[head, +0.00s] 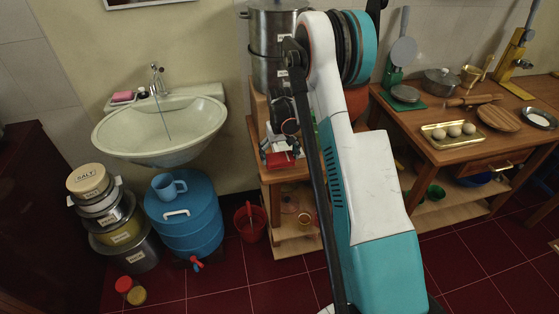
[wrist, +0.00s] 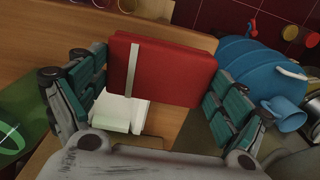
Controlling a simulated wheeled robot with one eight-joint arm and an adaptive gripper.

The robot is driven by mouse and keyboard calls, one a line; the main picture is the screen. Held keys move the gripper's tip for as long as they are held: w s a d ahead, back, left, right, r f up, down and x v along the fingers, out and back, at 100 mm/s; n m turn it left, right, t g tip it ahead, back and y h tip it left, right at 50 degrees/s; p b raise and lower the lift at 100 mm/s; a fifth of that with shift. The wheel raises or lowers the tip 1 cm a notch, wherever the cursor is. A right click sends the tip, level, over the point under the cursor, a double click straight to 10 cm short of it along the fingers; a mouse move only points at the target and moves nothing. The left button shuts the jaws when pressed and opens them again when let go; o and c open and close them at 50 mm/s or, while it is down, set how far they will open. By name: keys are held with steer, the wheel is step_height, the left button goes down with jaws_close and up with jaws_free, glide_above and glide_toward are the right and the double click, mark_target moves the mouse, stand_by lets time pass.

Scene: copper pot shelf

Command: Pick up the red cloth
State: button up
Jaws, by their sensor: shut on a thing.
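The red cloth (wrist: 165,72) is a flat, folded-looking rectangle with one pale stripe, large in the middle of the wrist view. In the head view it is a small red patch (head: 281,160) at the small wooden shelf unit. My gripper (wrist: 158,78) has its teal and dark fingers at the cloth's left and right sides and is shut on it. In the head view my gripper (head: 279,148) points down over the shelf top. I cannot tell whether the cloth still touches the surface below.
A white item (wrist: 125,108) lies just below the cloth in the wrist view. Tall steel pots (head: 274,50) stand behind my gripper. A blue water drum (head: 185,222) and a sink (head: 160,132) are to the left. A wooden counter (head: 440,150) with kitchenware is to the right.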

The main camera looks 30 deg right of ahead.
mark_target(279, 157)
step_height(279, 157, up, 16)
steer(key=p, duration=0.4)
steer(key=shift+o, duration=0.6)
